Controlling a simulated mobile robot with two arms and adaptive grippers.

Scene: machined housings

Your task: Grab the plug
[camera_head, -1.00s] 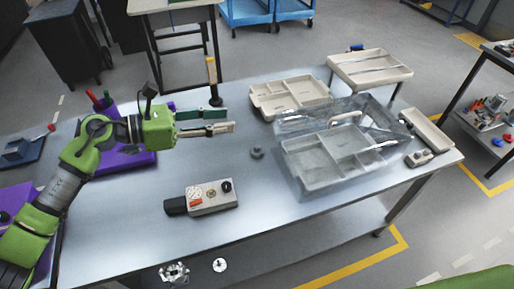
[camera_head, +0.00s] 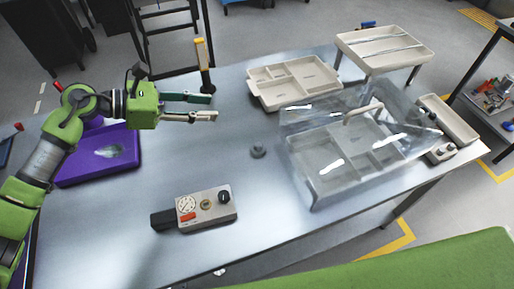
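A small grey round piece (camera_head: 258,151), which looks like the plug, sits on the bare metal table (camera_head: 240,255), left of the clear-covered tray. My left gripper (camera_head: 213,107) is open and empty, its two fingers pointing right. In the picture it is above and left of the grey piece, clearly apart from it. My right gripper is out of view.
A housing with a dial and knob (camera_head: 205,208) lies at the front. A purple tray (camera_head: 70,177) is at left, and a yellow-topped upright tool (camera_head: 203,60) stands behind my gripper. A beige tray (camera_head: 262,98) and a clear-covered tray (camera_head: 318,187) fill the right.

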